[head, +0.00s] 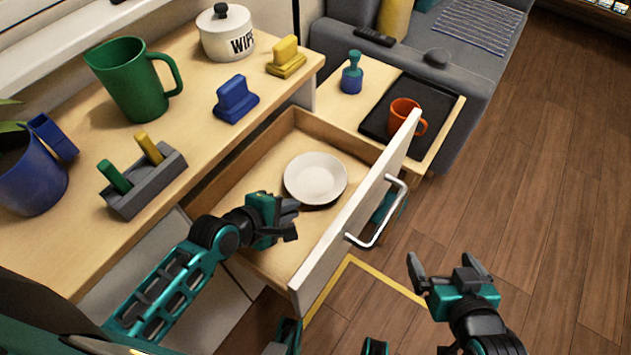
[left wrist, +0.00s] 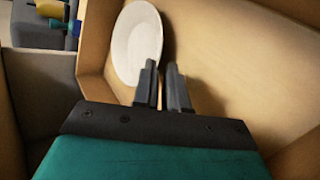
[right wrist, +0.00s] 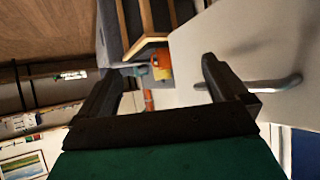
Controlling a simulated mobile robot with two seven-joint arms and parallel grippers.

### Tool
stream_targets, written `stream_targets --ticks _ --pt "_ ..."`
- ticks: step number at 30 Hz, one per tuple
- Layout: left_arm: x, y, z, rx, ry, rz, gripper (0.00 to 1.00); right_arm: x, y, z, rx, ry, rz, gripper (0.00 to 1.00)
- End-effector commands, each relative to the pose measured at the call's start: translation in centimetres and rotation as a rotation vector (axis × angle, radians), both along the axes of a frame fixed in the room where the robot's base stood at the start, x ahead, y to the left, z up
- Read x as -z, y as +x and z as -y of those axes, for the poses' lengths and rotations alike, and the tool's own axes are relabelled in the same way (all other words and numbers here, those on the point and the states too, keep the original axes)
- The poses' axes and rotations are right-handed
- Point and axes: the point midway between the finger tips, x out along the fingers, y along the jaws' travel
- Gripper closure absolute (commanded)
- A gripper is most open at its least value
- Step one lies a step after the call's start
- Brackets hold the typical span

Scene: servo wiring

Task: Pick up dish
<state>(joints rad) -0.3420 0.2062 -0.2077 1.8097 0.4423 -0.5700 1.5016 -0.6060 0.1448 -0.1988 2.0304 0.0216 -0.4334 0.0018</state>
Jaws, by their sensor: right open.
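A white round dish (head: 316,178) lies flat inside the open wooden drawer (head: 240,193). My left gripper (head: 292,220) is over the drawer, just in front of and to the left of the dish, and does not hold it. In the left wrist view the dish (left wrist: 138,44) shows beyond the two fingertips (left wrist: 163,78), which stand close together with a narrow gap. My right gripper (head: 445,268) is open and empty, outside the drawer near its front handle. Its spread fingers show in the right wrist view (right wrist: 160,85).
The drawer's white front panel (head: 355,215) with a metal handle (head: 380,225) stands between my two grippers. The counter holds a green jug (head: 130,85), a wipes pot (head: 225,35) and blue and yellow blocks. An orange mug (head: 404,114) sits on a black tray (head: 440,105).

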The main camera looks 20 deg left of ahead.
Motion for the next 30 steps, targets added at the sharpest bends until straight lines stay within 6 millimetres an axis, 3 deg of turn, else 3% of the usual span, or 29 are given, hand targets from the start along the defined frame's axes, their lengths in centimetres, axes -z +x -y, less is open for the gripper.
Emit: stream_targets --ticks 14,22,26,30 --pt "3.7 4.4 2.1 0.0 0.003 0.004 0.88 1.0 0.7 -0.8 -0.023 0.008 0.01 0.0" --pt "3.8 4.5 2.2 0.0 0.004 0.003 0.88 0.9 0.7 -0.8 -0.023 0.009 0.008 0.0" --pt "3.8 4.5 2.2 0.0 0.004 0.003 1.0 1.0 0.6 -0.8 -0.021 0.01 0.008 0.0" --pt "3.7 4.5 2.2 0.0 0.004 0.003 1.0 1.0 0.6 -0.9 -0.018 0.014 0.005 0.0"
